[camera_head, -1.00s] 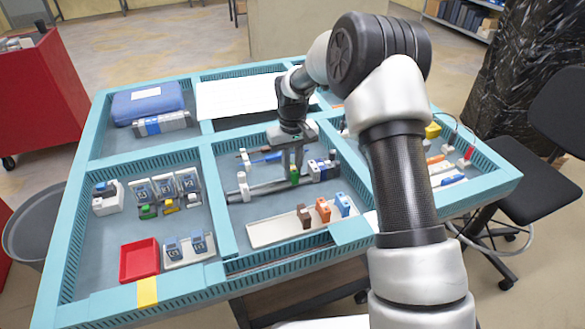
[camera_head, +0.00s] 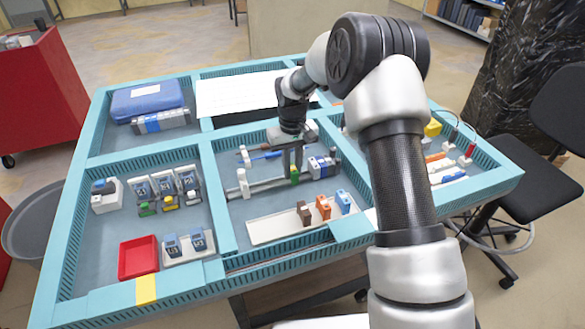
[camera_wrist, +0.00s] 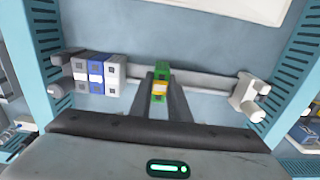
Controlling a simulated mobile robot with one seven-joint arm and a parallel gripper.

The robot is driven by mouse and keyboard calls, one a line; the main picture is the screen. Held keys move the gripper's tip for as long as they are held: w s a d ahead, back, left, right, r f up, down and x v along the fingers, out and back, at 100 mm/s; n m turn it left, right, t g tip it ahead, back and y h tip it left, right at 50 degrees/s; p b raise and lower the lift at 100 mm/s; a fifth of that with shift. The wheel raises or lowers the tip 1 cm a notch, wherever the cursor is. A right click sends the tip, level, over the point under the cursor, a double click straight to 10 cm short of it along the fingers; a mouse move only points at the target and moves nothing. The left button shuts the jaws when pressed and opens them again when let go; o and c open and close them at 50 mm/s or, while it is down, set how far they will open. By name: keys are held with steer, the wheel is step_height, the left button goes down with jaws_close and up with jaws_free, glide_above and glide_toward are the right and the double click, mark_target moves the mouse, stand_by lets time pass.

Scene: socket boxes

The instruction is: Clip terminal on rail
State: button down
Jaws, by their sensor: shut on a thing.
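My gripper (camera_wrist: 160,103) is shut on a green terminal (camera_wrist: 162,77) with a yellow-orange part, held between the two fingers. In the head view the green terminal (camera_head: 294,174) is at the rail (camera_head: 262,186), in the middle compartment. In the wrist view the terminal overlaps the grey rail (camera_wrist: 205,83); I cannot tell whether it is seated on it. Grey and blue terminals (camera_wrist: 95,74) sit at one end of the rail, a gap away from the green one. A white end piece (camera_wrist: 246,94) stands at the other end.
A white tray (camera_head: 275,231) with brown, orange and blue terminals lies in front of the rail. A blue screwdriver (camera_head: 265,157) lies behind it. Teal walls (camera_wrist: 298,60) bound the compartment. A red bin (camera_head: 138,258) is at the left.

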steer(key=shift+f, duration=0.15)
steer(key=c, duration=1.2)
jaws_free()
steer(key=shift+s, duration=0.1)
steer(key=shift+a, duration=0.1)
steer(key=shift+r+p, duration=2.35)
steer(key=shift+r, duration=1.4)
